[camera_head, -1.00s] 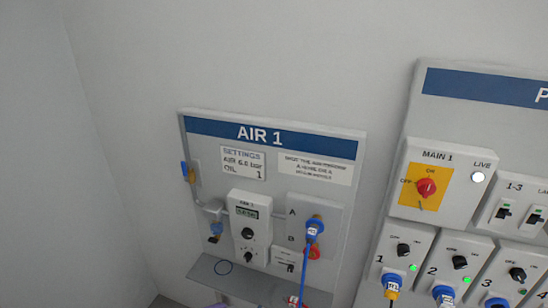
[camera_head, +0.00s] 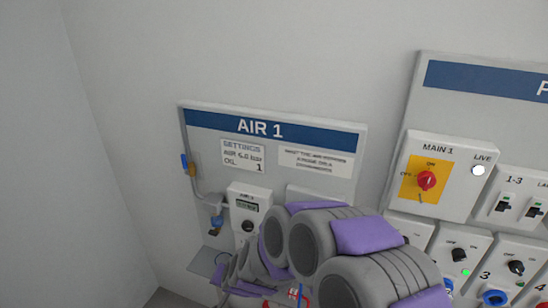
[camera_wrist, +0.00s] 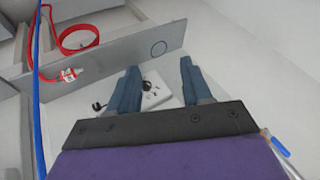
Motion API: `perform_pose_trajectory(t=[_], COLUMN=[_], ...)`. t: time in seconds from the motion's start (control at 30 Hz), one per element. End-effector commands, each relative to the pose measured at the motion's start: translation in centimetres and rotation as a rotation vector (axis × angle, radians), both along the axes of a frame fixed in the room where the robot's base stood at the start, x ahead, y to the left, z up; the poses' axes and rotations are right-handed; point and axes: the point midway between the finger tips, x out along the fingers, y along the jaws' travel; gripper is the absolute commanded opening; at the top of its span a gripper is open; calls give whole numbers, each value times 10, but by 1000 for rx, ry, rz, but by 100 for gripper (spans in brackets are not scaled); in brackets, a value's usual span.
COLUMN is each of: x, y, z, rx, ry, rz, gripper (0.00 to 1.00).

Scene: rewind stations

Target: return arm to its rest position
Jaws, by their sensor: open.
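My gripper (camera_wrist: 157,92) shows in the wrist view with its two blue-grey fingers apart and nothing between them. Beyond the fingers is a white socket plate (camera_wrist: 156,93) with a small black cable beside it. In the head view my grey and purple arm covers the lower middle of the AIR 1 panel (camera_head: 262,129), and the gripper itself cannot be made out there. The arm hides the panel's A and B outlets and much of its small shelf (camera_head: 207,262).
In the head view, the MAIN 1 switch box (camera_head: 427,180) is at the right. The wall at the left is bare.

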Motion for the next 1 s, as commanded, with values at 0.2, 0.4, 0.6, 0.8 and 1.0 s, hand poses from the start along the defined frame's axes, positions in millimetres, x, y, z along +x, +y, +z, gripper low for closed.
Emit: perform_pose_trajectory(t=[0.2,0.4,0.6,0.8,1.0], x=[-45,-99,-164,-239,-294], y=[-43,-98,-163,-227,-264], z=[55,90,116,135,147], rx=[-33,-118,-232,-344,-408], ry=[84,176,292,439,557], rz=[142,242,292,290,260], gripper=[49,49,49,49,49])
